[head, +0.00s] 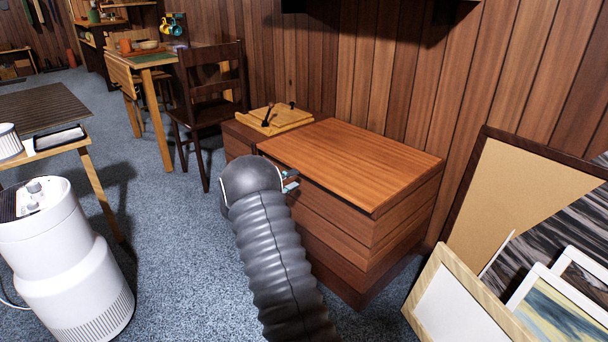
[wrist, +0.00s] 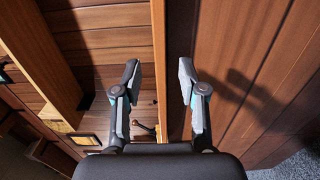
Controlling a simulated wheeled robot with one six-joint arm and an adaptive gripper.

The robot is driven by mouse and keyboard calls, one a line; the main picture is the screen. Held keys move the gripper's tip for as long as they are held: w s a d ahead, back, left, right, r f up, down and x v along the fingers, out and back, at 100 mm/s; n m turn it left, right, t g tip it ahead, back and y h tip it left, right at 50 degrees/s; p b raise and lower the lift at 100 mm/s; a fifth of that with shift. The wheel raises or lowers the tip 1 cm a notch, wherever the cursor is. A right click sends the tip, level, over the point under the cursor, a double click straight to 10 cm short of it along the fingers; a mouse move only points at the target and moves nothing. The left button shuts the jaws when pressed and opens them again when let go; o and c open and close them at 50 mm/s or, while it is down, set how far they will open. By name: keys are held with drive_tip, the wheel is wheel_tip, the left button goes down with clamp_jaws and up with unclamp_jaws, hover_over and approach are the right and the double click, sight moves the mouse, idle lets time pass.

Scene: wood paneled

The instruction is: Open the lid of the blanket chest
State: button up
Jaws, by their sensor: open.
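The blanket chest (head: 335,235) is a brown wooden box by the paneled wall in the head view. Its smooth reddish lid (head: 350,165) looks flat and closed on top. My gripper (head: 291,182) is at the front of the chest, below the lid's front edge and toward its left end. My arm hides part of the chest front. In the wrist view my gripper (wrist: 159,75) has its two fingers spread and empty. A narrow wooden edge runs up the picture between them. I cannot tell whether a finger touches wood.
A lower cabinet with a pale wooden tray (head: 272,119) stands left of the chest. A dark chair (head: 205,100) is behind it. Framed pictures (head: 455,300) lean at the right. A white cylinder (head: 65,265) stands at the left. Blue-grey carpet is clear between it and my arm.

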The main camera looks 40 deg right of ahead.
sight(305, 174)
drive_tip(key=d, duration=0.5)
drive_tip(key=shift+w+d, duration=0.2)
drive_tip(key=shift+d, duration=0.15)
clamp_jaws()
